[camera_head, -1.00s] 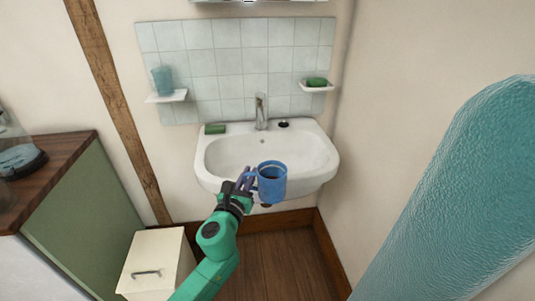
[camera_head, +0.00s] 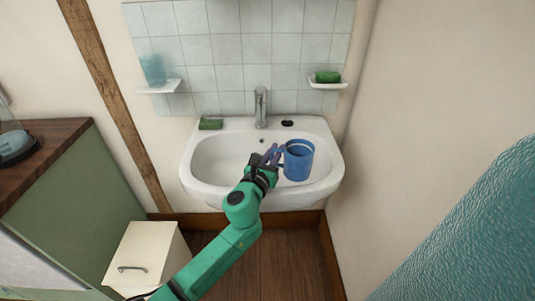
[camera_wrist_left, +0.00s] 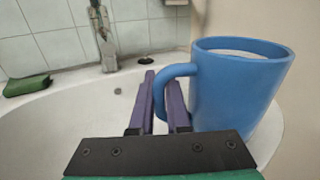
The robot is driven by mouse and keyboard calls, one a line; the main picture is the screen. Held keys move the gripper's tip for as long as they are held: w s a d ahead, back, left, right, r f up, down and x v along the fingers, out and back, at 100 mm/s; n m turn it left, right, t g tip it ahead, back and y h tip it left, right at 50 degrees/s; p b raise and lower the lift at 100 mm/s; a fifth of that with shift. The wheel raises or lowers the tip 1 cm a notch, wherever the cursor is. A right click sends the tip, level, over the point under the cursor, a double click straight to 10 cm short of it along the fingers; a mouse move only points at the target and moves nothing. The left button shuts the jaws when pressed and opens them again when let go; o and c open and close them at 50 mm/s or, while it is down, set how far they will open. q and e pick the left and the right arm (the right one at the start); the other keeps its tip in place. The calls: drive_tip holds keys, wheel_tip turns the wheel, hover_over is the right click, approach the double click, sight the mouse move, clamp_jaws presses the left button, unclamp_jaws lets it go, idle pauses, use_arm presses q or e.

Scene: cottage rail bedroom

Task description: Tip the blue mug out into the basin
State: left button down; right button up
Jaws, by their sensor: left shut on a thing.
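My right gripper is not in view.
The tap (camera_head: 261,106) rises at the basin's back edge. A green block (camera_head: 210,124) and a small black thing (camera_head: 287,123) lie on the back rim. A soap dish (camera_head: 328,84) and a cup shelf (camera_head: 158,87) are on the wall. A cream cabinet (camera_head: 143,258) stands at lower left.

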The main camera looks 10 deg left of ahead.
use_arm(q)
drive_tip(key=shift+s+a+r, duration=0.15)
drive_tip(key=shift+s+r, duration=0.05)
drive_tip(key=shift+s, duration=0.05)
drive_tip(key=shift+w, duration=0.1)
drive_tip(key=shift+w+f+p, duration=0.1)
drive_tip(key=shift+p, duration=0.25)
drive_tip(key=shift+a+n+g+p, duration=0.2)
drive_tip(key=shift+n+g+p, duration=0.1)
drive_tip(key=shift+n+p, duration=0.25)
drive_tip(key=n+g+p, duration=0.1)
drive_tip(key=n+p, duration=0.1)
drive_tip(key=a+f+n+h+p, duration=0.1)
drive_tip(key=n+p, duration=0.2)
drive_tip(key=f+n+g+p, duration=0.1)
drive_tip(key=n+p, duration=0.1)
drive_tip(key=p, duration=0.1)
drive_tip(key=shift+w+a+n+g+h, duration=0.15)
drive_tip(key=shift+w+n+g+h, duration=0.15)
drive_tip(key=shift+n+h, duration=0.1)
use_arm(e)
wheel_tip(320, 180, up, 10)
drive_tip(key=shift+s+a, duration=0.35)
